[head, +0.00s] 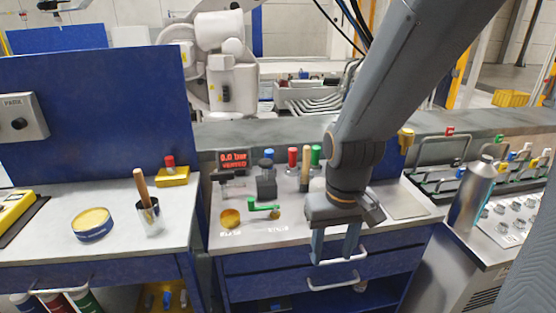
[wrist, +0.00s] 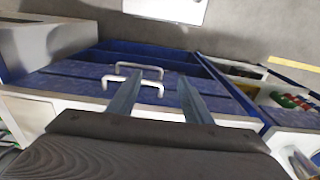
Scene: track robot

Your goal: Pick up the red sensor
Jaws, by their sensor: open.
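Two small red items could be the red sensor, and I cannot tell which. One is a red-topped piece (head: 169,162) upright in a yellow block on the left bench. The other is a red cylinder (head: 292,156) standing at the back of the middle bench, beside a green one (head: 316,155). My gripper (head: 333,252) is open and empty, pointing down in front of the middle bench's drawers, apart from both red items. In the wrist view my gripper (wrist: 157,92) shows two spread fingers over the drawer fronts, and neither red item is visible.
A wooden-handled tool stands in a metal cup (head: 149,217) beside a round yellow tin (head: 92,224). A red display (head: 233,160) and a green-handled valve (head: 264,207) are on the middle bench. Drawer handles (head: 333,283) jut out near my fingers. A silver bottle (head: 472,195) stands right.

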